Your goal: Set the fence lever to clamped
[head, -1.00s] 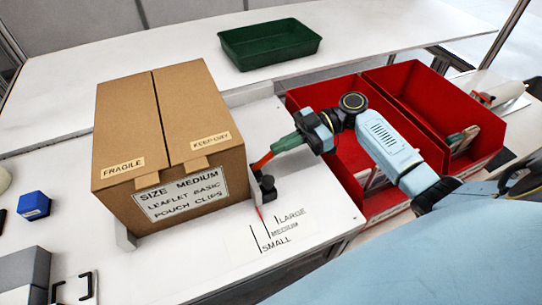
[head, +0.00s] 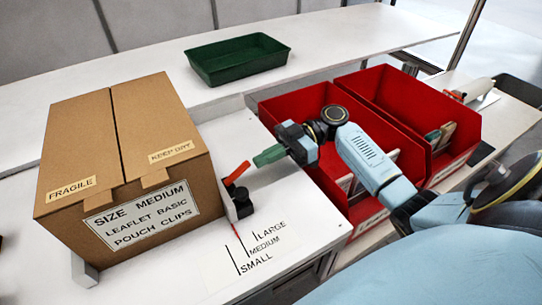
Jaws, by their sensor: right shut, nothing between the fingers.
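The red fence lever (head: 237,173) sits on a black clamp block (head: 241,202) at the right side of the cardboard box. It slants up to the right, toward my gripper. My right gripper (head: 257,159) has green fingers, shut and empty, just right of the lever's tip. They look close to the tip; I cannot tell for sure whether they touch. The fence plate (head: 228,207) stands between the block and the box. A thin red pointer below the block reaches toward the size marks (head: 250,248) for small, medium and large. My left gripper is out of view.
The cardboard box (head: 115,165), labelled size medium, fills the left. Two red bins (head: 425,100) stand right, under my right forearm, with items inside. A green tray (head: 236,60) lies on the back table. The white bench (head: 310,205) is clear right of the lever.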

